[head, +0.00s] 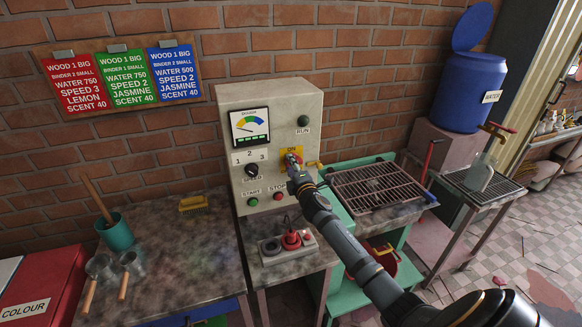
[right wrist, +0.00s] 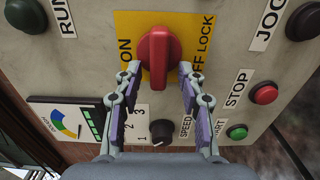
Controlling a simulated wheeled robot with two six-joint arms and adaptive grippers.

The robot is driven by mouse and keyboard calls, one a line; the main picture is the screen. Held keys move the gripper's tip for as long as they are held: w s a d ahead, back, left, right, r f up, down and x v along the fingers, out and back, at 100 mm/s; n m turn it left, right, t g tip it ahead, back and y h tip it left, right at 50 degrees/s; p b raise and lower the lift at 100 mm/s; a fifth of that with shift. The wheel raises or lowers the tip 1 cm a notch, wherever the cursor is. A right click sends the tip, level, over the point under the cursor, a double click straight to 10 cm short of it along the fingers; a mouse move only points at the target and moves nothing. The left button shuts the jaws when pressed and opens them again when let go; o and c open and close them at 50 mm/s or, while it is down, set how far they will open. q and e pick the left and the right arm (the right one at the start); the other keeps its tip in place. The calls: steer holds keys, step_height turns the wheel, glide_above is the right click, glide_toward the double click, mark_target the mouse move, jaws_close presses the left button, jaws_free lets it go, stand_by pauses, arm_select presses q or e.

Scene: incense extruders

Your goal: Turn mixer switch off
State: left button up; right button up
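The mixer switch is a red rotary knob (right wrist: 158,58) on a yellow plate (right wrist: 205,22) marked ON and OFF LOCK. In the right wrist view its handle stands roughly upright between the two labels. In the head view the switch (head: 292,159) is on the upper right of the grey control box (head: 270,105), partly covered by my right gripper. My right gripper (right wrist: 159,72) has one finger on each side of the knob's lower end, with a small gap on both sides. It is open. My left gripper is not in view.
Close by on the panel are the black speed dial (right wrist: 161,131), the red STOP button (right wrist: 263,94) and the green START button (right wrist: 237,132). A round knob labelled JOG (right wrist: 303,20) is near the corner. A grill rack (head: 375,190) stands right of the box.

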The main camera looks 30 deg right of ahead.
steer(key=v, duration=1.2)
